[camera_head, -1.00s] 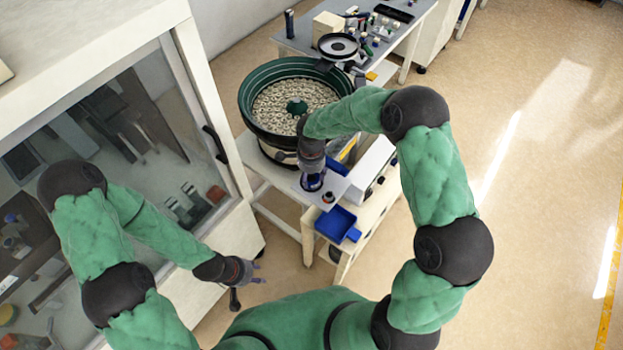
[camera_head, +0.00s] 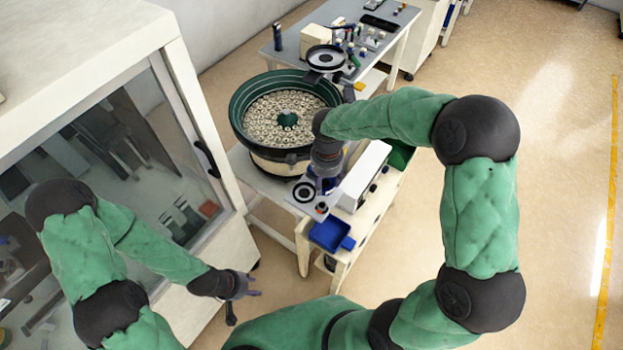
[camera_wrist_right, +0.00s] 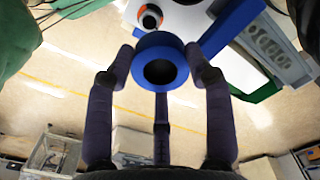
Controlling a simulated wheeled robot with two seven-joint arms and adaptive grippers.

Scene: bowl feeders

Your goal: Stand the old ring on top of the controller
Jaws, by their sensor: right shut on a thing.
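My right gripper (camera_head: 325,183) is shut on a blue ring, the old ring (camera_wrist_right: 160,64), which shows between its fingers in the right wrist view. In the head view the ring is mostly hidden by the gripper, with only a bit of blue showing, above the small plate and left of the controller. The controller (camera_head: 364,178) is a white box with dark knobs along its side, and its top is bare where I see it. My left gripper (camera_head: 243,292) is open and empty, low in front of the glass cabinet.
A dark round seat (camera_head: 303,191) and an orange-and-black button (camera_head: 321,208) are on the plate. A blue bin (camera_head: 331,233) hangs in front. The green feeder bowl (camera_head: 240,120) full of rings stands behind, left of the controller. The floor at right is clear.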

